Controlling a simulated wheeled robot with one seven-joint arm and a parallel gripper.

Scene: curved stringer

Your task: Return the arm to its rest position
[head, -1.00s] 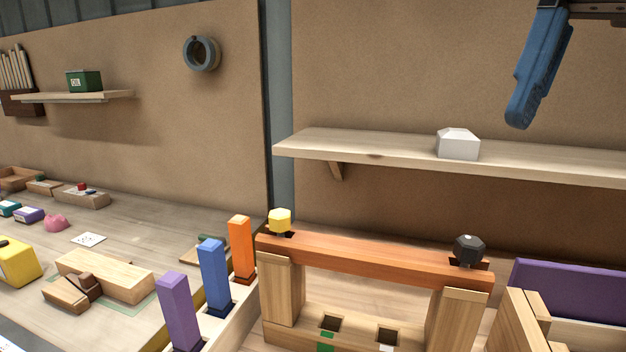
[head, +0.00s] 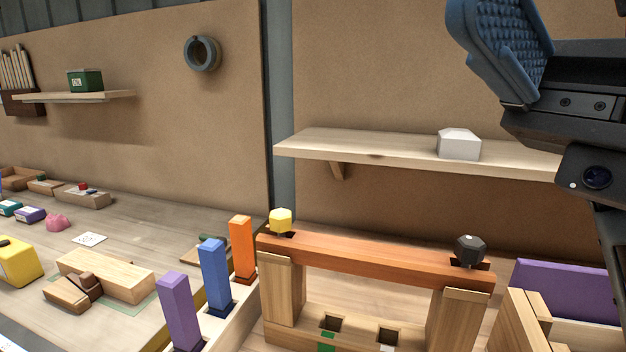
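My gripper (head: 505,45) is at the upper right, raised in front of the wall panel and above the right end of the shelf. One blue ridged finger pad shows, with the black gripper body and wrist behind it. The other finger is outside the picture or hidden, so I cannot see the gap between them. Nothing is visible against the finger pad. My arm runs down the right edge.
A wooden shelf (head: 400,150) holds a white block (head: 459,144). Below, a reddish beam (head: 370,257) spans two wooden posts, with a yellow knob (head: 281,220) and a black knob (head: 469,249) on top. Purple (head: 180,312), blue (head: 215,275) and orange (head: 242,249) bars stand left.

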